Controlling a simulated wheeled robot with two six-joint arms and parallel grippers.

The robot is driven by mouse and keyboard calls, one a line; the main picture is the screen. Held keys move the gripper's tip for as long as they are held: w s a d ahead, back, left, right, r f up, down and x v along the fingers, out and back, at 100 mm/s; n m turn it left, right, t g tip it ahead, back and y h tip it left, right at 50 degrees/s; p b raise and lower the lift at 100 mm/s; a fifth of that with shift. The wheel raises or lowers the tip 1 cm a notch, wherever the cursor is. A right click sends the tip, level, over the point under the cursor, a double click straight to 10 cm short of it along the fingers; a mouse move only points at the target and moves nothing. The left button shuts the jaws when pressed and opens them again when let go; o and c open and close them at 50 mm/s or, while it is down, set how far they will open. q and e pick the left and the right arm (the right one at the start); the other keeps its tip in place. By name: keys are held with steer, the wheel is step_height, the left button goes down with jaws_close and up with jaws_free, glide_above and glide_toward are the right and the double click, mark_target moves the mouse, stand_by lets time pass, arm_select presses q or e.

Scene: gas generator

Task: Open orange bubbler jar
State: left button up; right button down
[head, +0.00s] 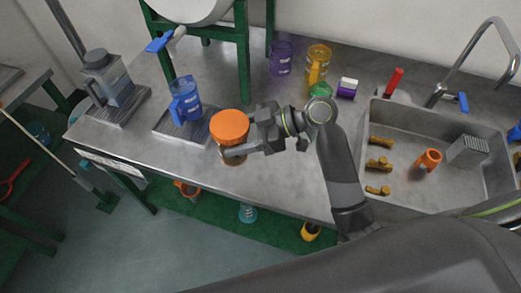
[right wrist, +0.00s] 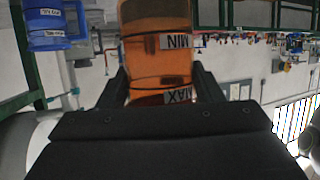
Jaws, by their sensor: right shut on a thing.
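The orange bubbler jar (head: 232,157) stands upright on the grey counter near its front edge, with its wide orange lid (head: 229,127) on top. My right gripper (head: 238,148) comes in from the right and is shut on the jar's body, below the lid. In the right wrist view the jar's clear orange body (right wrist: 158,60) shows upside down between the two fingers, with MIN and MAX labels. The lid is out of that view. My left gripper is not in view.
A blue jug (head: 185,104) stands on a grated tray left of the jar. Purple and yellow mugs (head: 317,65) stand behind. A sink (head: 440,145) holding several small things lies right. The counter's front edge is close.

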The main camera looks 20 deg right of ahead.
steer(key=w+d+f+m+t+h, duration=0.3)
steer(key=w+d+m+t+h, duration=0.2)
steer(key=d+m+t, duration=0.35)
steer(key=shift+h, duration=0.4)
steer(key=f, duration=0.9)
steer(key=shift+w+d+f, duration=0.2)
steer(key=shift+d+f, duration=0.15)
steer(key=shift+d, duration=0.05)
steer(key=shift+f, duration=0.2)
steer(key=shift+c, duration=2)
jaws_free()
steer(key=shift+g, duration=0.25)
steer(key=shift+r, duration=0.2)
